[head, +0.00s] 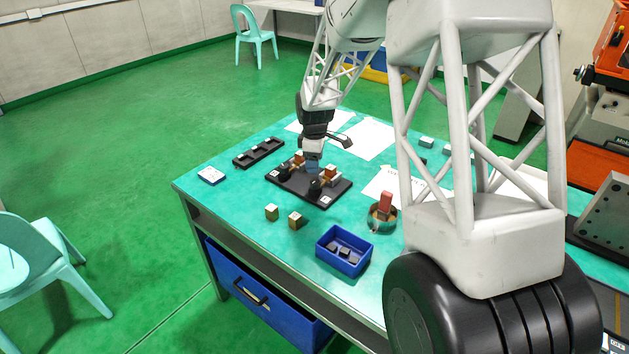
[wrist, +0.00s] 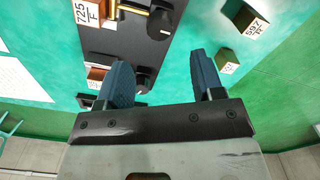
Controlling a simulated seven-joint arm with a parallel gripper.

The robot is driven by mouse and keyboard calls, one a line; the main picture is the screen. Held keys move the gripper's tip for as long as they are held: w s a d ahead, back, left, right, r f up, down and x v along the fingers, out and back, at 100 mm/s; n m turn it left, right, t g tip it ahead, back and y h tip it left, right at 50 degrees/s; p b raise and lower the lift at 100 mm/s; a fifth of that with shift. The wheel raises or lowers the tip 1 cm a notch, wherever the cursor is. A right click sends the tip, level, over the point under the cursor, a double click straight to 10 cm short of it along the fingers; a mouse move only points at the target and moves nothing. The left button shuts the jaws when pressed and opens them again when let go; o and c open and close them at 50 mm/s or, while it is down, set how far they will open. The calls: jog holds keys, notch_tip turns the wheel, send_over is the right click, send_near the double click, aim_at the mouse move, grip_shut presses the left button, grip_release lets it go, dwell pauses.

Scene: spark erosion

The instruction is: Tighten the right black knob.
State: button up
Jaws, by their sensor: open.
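A black fixture plate (head: 285,183) lies on the green table in the head view, with two black knobs, brass parts and labelled blocks. The right black knob (head: 315,187) is at the plate's near right. The right knob (wrist: 160,22) appears beyond the fingertips; the other knob (wrist: 143,78) shows beside the left finger.
Two small labelled cubes (head: 272,212) stand in front of the plate. A blue bin (head: 343,250) with dark pieces, a round holder with a red block (head: 385,203), a black slotted tray (head: 258,153) and white papers (head: 368,138) surround it.

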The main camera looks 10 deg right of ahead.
aim_at(314, 181)
jog(key=shift+f, duration=0.15)
jog(key=shift+f, duration=3.75)
jog(key=c, duration=0.9)
